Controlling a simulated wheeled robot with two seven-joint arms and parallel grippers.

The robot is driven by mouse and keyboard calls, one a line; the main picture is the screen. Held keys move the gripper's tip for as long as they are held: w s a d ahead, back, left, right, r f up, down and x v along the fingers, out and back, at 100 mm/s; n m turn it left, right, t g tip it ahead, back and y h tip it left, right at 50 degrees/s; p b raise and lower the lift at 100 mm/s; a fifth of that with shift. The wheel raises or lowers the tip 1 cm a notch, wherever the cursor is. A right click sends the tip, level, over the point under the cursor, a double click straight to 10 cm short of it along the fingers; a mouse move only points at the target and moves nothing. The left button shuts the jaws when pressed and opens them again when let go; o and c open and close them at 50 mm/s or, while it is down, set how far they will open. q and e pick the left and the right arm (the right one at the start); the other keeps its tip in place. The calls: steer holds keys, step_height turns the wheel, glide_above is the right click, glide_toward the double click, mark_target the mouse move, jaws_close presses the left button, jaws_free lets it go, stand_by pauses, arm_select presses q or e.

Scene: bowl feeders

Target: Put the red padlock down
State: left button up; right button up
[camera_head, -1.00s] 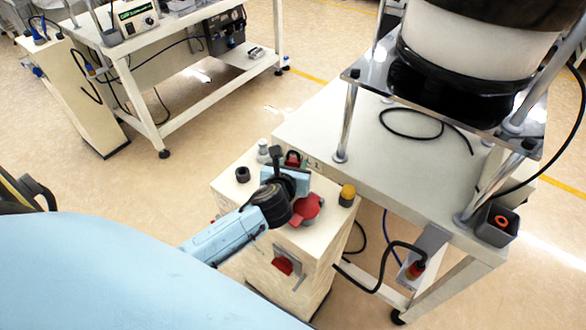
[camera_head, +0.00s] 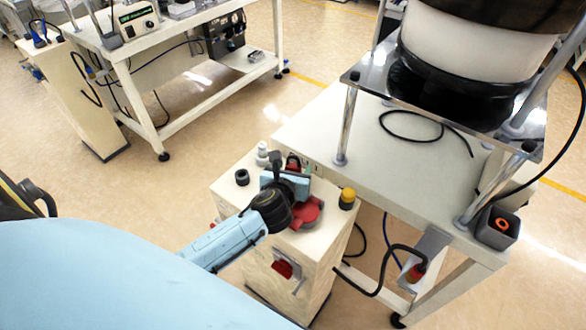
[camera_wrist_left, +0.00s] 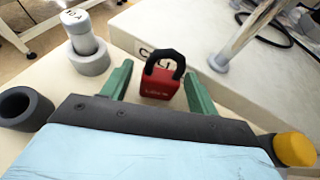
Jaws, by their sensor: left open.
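The red padlock (camera_wrist_left: 160,84) with its dark shackle stands upright on the cream cabinet top (camera_wrist_left: 112,112) in the left wrist view. My left gripper (camera_wrist_left: 158,78) is open, with one green finger on each side of the padlock and a gap visible on both sides. In the head view the padlock (camera_head: 293,162) shows just beyond my left gripper (camera_head: 291,168), which partly hides it. My right gripper is in neither view.
Beside the padlock stand a grey-white cylinder on a collar (camera_wrist_left: 85,45), a dark ring (camera_wrist_left: 24,108) and a yellow-topped button (camera_wrist_left: 294,149). A red round part (camera_head: 307,212) sits near my wrist. The white feeder table (camera_head: 350,135) adjoins the cabinet.

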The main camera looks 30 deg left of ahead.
arm_select(q)
steer(key=p+v, duration=0.2)
steer(key=v, duration=0.9)
steer(key=shift+s+d+r, duration=0.15)
steer(key=shift+s+r, duration=0.05)
steer(key=shift+s, duration=0.15)
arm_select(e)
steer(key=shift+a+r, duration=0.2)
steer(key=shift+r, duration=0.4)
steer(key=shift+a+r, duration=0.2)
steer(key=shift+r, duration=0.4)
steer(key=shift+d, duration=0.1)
